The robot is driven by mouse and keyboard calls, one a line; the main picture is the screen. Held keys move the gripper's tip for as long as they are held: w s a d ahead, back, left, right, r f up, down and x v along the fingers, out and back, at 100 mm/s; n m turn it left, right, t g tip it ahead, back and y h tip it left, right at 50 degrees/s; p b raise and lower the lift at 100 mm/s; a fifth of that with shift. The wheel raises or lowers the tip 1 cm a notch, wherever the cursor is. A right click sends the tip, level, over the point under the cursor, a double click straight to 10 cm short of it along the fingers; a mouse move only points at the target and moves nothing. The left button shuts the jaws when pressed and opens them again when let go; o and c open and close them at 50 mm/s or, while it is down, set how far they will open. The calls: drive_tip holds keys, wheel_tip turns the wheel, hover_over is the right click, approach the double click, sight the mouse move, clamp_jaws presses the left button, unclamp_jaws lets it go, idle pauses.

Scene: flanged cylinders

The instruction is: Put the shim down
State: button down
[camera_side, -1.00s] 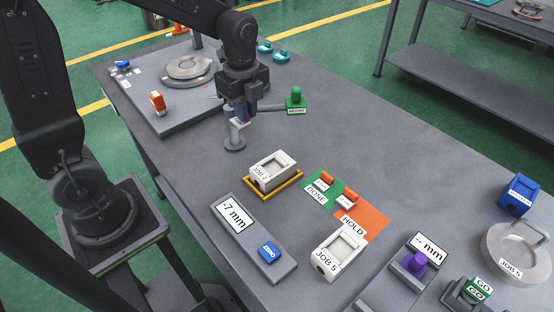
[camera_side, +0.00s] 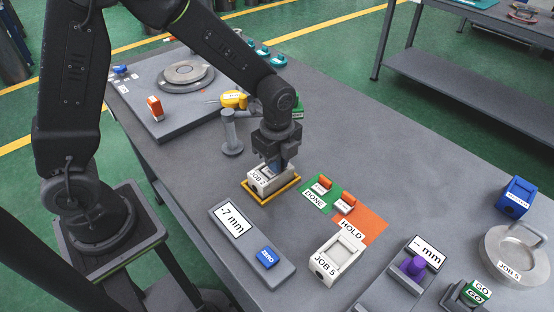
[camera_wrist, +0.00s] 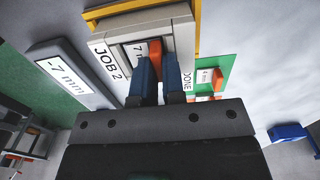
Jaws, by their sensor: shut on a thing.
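My gripper (camera_wrist: 158,92), with blue fingers, is shut on the orange tab of a shim (camera_wrist: 155,52). The fingers point into the white box labelled JOB 2 (camera_wrist: 105,60), and a white label reading 7 shows beside the tab inside it. I cannot tell whether the shim touches the box floor. In the side view my gripper (camera_side: 275,166) is low over the JOB 2 box (camera_side: 259,184), which sits in a yellow-edged tray (camera_side: 270,196). The shim is hidden there by the gripper.
Two orange-tabbed shims (camera_side: 321,184) (camera_side: 343,202) lie by the green DONE mat (camera_side: 313,200) and orange HOLD mat (camera_side: 368,222). The JOB 5 box (camera_side: 338,258) and -7 mm display (camera_side: 236,222) stand nearby. A grey stand (camera_side: 232,140) is behind, near a yellow tool (camera_side: 234,99).

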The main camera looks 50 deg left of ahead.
drive_tip(key=shift+s+a+f, duration=0.1)
drive_tip(key=shift+s+f, duration=0.05)
drive_tip(key=shift+f, duration=0.55)
drive_tip(key=c, duration=1.4)
unclamp_jaws()
drive_tip(key=shift+o, duration=0.4)
drive_tip(key=shift+r, duration=0.4)
drive_tip(key=shift+o, duration=0.5)
wheel_tip(320, 180, up, 11)
drive_tip(key=shift+w+r, duration=0.15)
drive_tip(key=shift+w, duration=0.05)
drive_tip(key=s+a+r+n+t, duration=0.2)
drive_tip(key=s+r+n, duration=0.2)
drive_tip(key=s+n, duration=0.4)
drive_tip(key=s+a+r+n+t, duration=0.3)
drive_tip(key=s+r+n, duration=0.1)
drive_tip(key=s+n, duration=0.4)
drive_tip(key=shift+a+n+t, duration=0.3)
drive_tip(key=shift+a+n, duration=0.05)
drive_tip(key=shift+n, duration=0.65)
